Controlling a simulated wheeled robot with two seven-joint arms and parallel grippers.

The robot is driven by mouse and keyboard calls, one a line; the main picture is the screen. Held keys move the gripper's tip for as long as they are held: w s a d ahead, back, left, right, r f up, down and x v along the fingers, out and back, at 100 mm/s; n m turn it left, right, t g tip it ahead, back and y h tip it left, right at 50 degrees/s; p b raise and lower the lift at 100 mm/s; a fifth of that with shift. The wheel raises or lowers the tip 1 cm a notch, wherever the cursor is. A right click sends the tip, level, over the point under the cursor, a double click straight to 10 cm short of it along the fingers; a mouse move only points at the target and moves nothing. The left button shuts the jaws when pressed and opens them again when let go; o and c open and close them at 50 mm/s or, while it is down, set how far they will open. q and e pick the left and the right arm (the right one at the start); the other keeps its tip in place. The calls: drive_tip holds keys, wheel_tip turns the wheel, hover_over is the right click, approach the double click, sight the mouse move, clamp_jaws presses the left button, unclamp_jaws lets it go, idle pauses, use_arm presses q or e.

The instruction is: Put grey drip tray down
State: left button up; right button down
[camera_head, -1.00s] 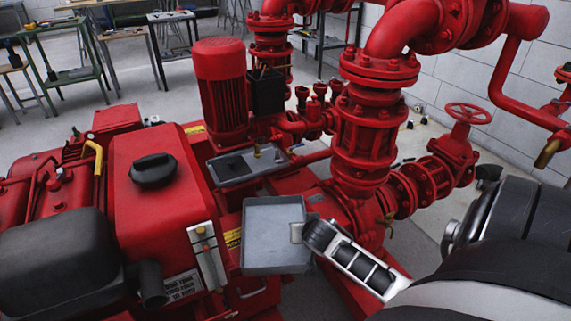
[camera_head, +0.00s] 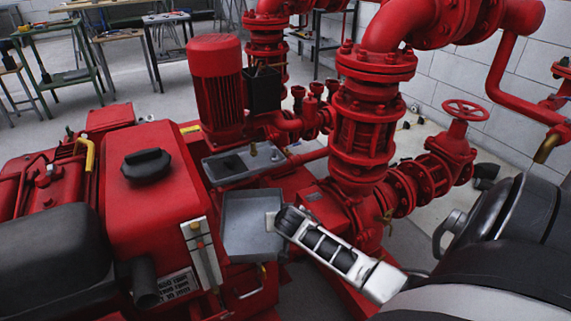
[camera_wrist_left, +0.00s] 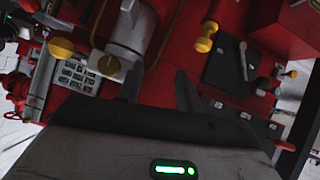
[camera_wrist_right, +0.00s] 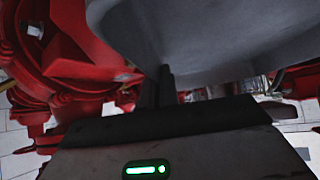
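The grey drip tray (camera_head: 247,225) is a shallow rectangular pan. In the head view it is in the air beside the red engine housing, in front of the pump base. My right gripper (camera_head: 276,221) is shut on the tray's right edge. In the right wrist view, the tray (camera_wrist_right: 215,40) fills the upper part, and the right gripper's fingers (camera_wrist_right: 158,87) are close together at its edge. My left gripper (camera_wrist_left: 159,88) shows only in the left wrist view. Its fingers are apart with nothing between them, above red machinery.
A second grey tray (camera_head: 222,170) with small items sits at the foot of the red motor (camera_head: 217,85). The red engine housing (camera_head: 155,200) stands left of the drip tray. Red flanged pipework (camera_head: 366,120) rises behind my right gripper. Grey floor (camera_head: 310,290) shows below the tray.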

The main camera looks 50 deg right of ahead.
drive_tip(key=c, duration=1.7)
unclamp_jaws()
